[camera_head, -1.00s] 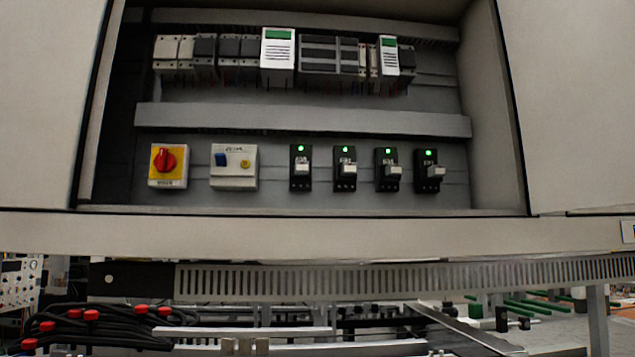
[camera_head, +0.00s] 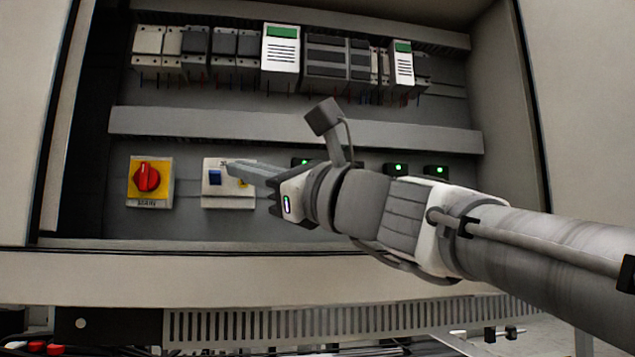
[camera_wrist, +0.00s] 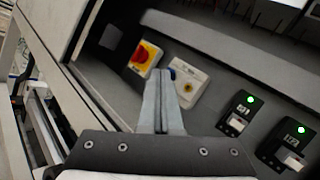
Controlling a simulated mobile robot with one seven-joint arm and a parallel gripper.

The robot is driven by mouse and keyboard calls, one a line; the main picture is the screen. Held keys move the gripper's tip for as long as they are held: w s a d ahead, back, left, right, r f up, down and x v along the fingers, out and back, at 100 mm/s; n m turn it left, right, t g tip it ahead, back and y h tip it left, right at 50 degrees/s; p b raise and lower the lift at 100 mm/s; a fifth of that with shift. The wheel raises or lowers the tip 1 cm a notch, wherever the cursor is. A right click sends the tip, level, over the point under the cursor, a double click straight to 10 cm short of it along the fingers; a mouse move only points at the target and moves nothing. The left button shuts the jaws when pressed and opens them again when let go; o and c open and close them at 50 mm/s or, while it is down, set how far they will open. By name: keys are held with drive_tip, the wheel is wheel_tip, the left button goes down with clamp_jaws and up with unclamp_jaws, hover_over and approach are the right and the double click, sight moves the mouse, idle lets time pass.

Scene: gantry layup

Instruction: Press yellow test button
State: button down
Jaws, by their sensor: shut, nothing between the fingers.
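The white test module (camera_head: 212,200) with a blue switch (camera_head: 215,177) sits on the lower row of the cabinet. Its yellow test button (camera_head: 243,184) shows only in part beneath my fingers in the head view. In the wrist view the yellow button (camera_wrist: 187,88) shows just right of my fingertips, on the module (camera_wrist: 198,74); the blue switch (camera_wrist: 172,73) is partly covered. My gripper (camera_head: 231,164) is shut and empty, its fingertips over the module's upper part in the head view. It also shows in the wrist view (camera_wrist: 160,73). Contact cannot be told.
A red rotary switch on a yellow plate (camera_head: 165,188) is left of the module. Black breakers with green lights (camera_head: 436,171) stand to the right, some hidden behind my arm. A grey duct (camera_head: 250,130) runs above. The cabinet's lower edge (camera_head: 150,275) lies below.

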drive_tip(key=shift+s+d, duration=0.1)
drive_tip(key=shift+w+a+p, duration=0.35)
drive_tip(key=shift+w, duration=1.1)
drive_tip(key=shift+w+a+p, duration=0.4)
drive_tip(key=shift+w, duration=1.05)
drive_tip(key=shift+w+a+p, duration=0.35)
drive_tip(key=shift+w, duration=1.1)
drive_tip(key=shift+w, duration=0.4)
drive_tip(key=shift+w+a, duration=0.15)
drive_tip(key=shift+w, duration=0.2)
drive_tip(key=shift+s, duration=0.1)
drive_tip(key=shift+s+f+b, duration=0.15)
drive_tip(key=shift+s+b, duration=0.2)
drive_tip(key=shift+s, duration=0.05)
drive_tip(key=shift+s+d, duration=0.2)
drive_tip(key=shift+s, duration=0.05)
